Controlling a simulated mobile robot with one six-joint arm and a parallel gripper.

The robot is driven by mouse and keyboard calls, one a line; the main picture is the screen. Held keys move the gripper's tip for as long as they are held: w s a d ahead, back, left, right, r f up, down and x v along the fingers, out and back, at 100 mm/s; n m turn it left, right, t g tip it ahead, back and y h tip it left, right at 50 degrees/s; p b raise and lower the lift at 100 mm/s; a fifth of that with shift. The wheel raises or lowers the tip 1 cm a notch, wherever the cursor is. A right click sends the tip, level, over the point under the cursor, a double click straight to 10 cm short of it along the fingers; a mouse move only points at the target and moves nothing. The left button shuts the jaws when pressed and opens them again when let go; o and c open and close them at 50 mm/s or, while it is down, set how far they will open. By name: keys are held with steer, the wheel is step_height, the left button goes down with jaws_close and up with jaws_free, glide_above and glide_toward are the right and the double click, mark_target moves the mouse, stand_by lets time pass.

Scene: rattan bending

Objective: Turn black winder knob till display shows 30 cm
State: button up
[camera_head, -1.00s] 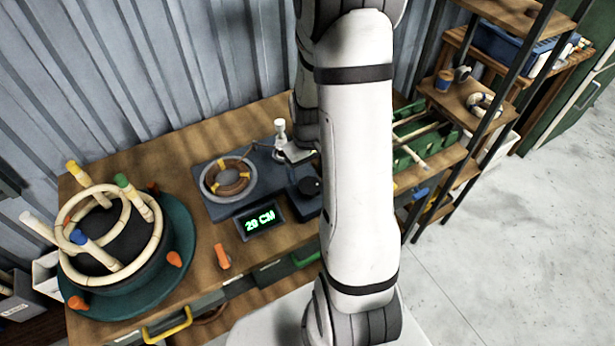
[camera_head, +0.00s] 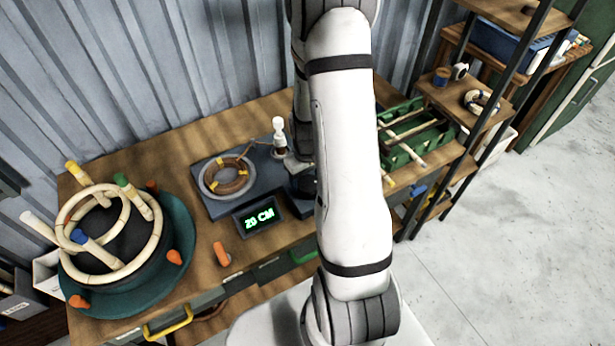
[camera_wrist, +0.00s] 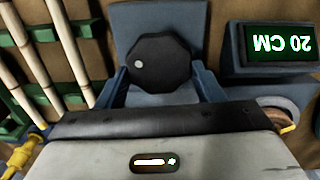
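The black winder knob (camera_wrist: 160,63) is eight-sided with a pale dot on its left part, in the wrist view. My gripper (camera_wrist: 160,72) is open, with one blue-grey finger on each side of the knob's near part. I cannot tell whether either finger touches it. The display (camera_wrist: 279,44) shows upside down there and reads 20 CM. In the head view the display (camera_head: 259,217) glows green on the front of the dark winder (camera_head: 222,212). A coil of brown rattan (camera_head: 228,178) lies on the winder's round plate. My arm hides the knob in the head view.
A white-topped post (camera_head: 279,132) stands behind the winder. A green round stand with rattan rings (camera_head: 170,243) is at the left of the bench. A green rack with rattan poles (camera_head: 415,142) is to the right. An orange peg (camera_head: 221,253) lies in front.

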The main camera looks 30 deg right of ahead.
steer(key=c, duration=0.6)
steer(key=shift+o, duration=0.2)
steer(key=shift+f+m+b, duration=0.1)
steer(key=shift+m+b, duration=0.3)
steer(key=m+b, duration=0.2)
steer(key=m, duration=0.1)
steer(key=shift+d+m+b, duration=0.15)
steer(key=shift+m+b, duration=0.15)
steer(key=shift+d+m+b, duration=0.1)
steer(key=shift+m+b, duration=1)
steer(key=shift+m, duration=1.1)
steer(key=o, duration=1)
steer(key=shift+r, duration=0.2)
